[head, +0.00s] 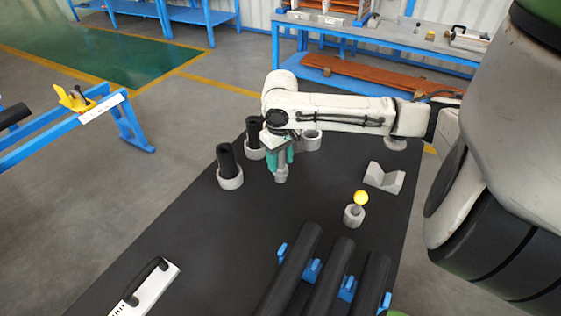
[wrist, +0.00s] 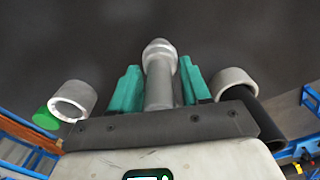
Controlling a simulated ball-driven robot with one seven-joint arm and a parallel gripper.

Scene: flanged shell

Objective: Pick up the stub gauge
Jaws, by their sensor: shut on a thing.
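The stub gauge is a grey, stepped cylinder (head: 281,174) with a rounded, wider end. It hangs roughly upright below my gripper (head: 279,156) over the black table top (head: 190,235). My gripper's teal fingers are shut on it, one on each side. In the wrist view the gauge (wrist: 159,78) stands between the teal fingers of my gripper (wrist: 160,90), its wide end pointing away from the wrist. Whether its lower end touches the table or is clear of it, I cannot tell.
Black cylinders in grey rings stand left of my gripper (head: 229,170) and behind it (head: 254,142). A grey ring (head: 313,142) is behind right. A V-block (head: 384,179) and a yellow ball (head: 361,197) on a grey holder are right. Black tubes (head: 330,275) lie in front.

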